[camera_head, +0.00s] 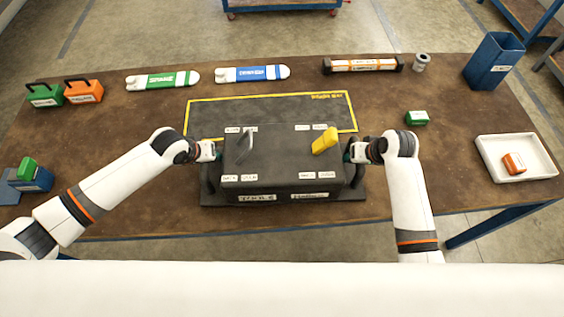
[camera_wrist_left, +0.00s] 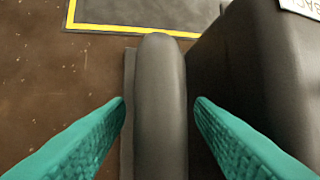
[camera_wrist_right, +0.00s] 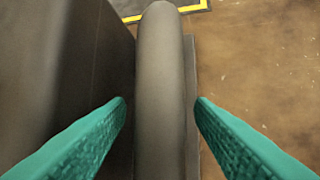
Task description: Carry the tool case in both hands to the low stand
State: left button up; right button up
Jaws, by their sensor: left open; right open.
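The dark grey tool case (camera_head: 275,180) sits upright on a thin dark base at the table's front middle. A grey tool and a yellow tool (camera_head: 325,141) stand out of its top. My left gripper (camera_head: 215,152) is at the case's left side; in the left wrist view its teal fingers stand open on both sides of the left handle (camera_wrist_left: 160,110). My right gripper (camera_head: 350,152) is at the right side; in the right wrist view its fingers stand open around the right handle (camera_wrist_right: 160,100). Gaps show between fingers and handles.
A yellow-edged mat (camera_head: 270,108) lies behind the case on the brown table (camera_head: 150,220). Green and orange boxes (camera_head: 84,92) are at left. A white tray (camera_head: 490,150), a green block (camera_head: 416,118) and a blue bin (camera_head: 493,62) are at right.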

pick_arm(q)
jog(key=shift+w+d+f, duration=0.15)
jog(key=shift+w+f, duration=0.1)
jog(key=shift+f, duration=0.3)
pick_arm(e)
jog(key=shift+w+a+f, duration=0.1)
jog(key=shift+w+f, duration=0.15)
jog(key=shift+f, duration=0.3)
pick_arm(q)
jog(key=shift+c, duration=0.6)
pick_arm(e)
jog(key=shift+c, duration=0.6)
pick_arm(q)
grip_shut()
pick_arm(e)
grip_shut()
pick_arm(q)
jog(key=shift+w+r, duration=0.25)
jog(key=shift+r, duration=0.05)
pick_arm(e)
jog(key=shift+w+r, duration=0.2)
jog(key=shift+r, duration=0.05)
